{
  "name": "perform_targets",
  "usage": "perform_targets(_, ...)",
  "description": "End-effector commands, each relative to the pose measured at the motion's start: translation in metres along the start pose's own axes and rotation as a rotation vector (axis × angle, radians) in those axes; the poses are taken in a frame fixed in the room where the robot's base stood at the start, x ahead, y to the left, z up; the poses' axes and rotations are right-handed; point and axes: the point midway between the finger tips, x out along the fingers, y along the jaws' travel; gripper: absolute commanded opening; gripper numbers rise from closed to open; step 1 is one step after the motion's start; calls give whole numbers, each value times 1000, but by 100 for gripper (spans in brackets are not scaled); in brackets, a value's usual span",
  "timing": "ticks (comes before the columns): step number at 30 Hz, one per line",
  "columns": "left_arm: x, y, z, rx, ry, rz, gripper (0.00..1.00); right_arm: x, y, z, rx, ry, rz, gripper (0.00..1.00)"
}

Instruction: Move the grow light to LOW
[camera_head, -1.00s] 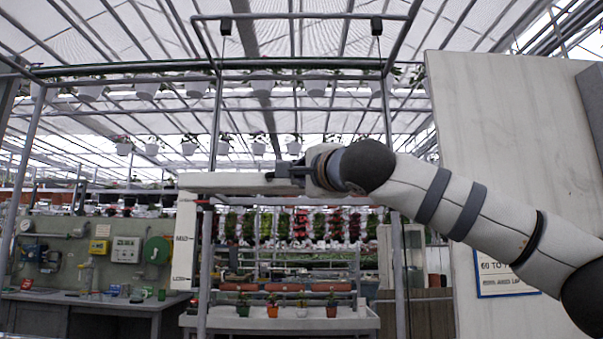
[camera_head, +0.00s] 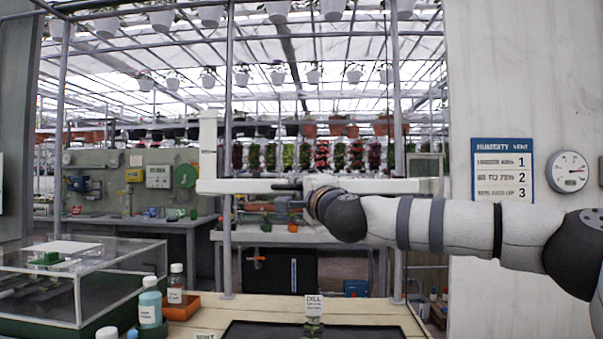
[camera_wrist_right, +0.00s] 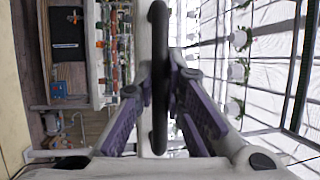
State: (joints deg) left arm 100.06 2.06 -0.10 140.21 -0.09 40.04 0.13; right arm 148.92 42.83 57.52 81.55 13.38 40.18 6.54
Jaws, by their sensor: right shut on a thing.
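The grow light (camera_head: 238,186) is a long white horizontal bar across the middle of the head view. A narrow white vertical plate (camera_head: 208,143) rises above its left end, and the bar sits at the plate's lower end. No marks are readable on the plate now. My right gripper (camera_head: 288,186) reaches in from the right at the bar's height. In the right wrist view, my right gripper (camera_wrist_right: 160,88) is shut on a black handle (camera_wrist_right: 158,40) that runs between its fingers. My left gripper is in neither view.
Below stands a wooden bench with a dark tray (camera_head: 300,331), a small labelled sign (camera_head: 314,305), bottles (camera_head: 150,308) and a clear case (camera_head: 75,285). A humidity sign (camera_head: 502,168) and a round gauge (camera_head: 568,171) are on the right wall. Thin posts (camera_head: 229,240) stand behind the bar.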

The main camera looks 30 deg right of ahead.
Motion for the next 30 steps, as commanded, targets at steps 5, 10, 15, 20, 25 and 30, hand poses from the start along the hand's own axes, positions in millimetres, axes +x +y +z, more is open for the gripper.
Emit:
perform_targets(5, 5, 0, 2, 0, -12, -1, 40, -2, 12, 0, -1, 2, 1, 0)
perform_targets(10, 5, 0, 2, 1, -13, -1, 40, -2, 14, 0, -1, 2, 2, 0)
perform_targets(15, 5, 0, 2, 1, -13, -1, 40, -2, 15, 0, -2, 2, 5, 0)
perform_targets(20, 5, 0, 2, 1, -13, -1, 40, -2, 16, 0, -2, 1, 6, 31)
perform_targets(25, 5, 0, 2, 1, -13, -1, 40, -2, 14, 0, -1, 2, 3, 31)
perform_targets(30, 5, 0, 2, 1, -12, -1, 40, -9, 12, 0, 0, 2, 1, 31)
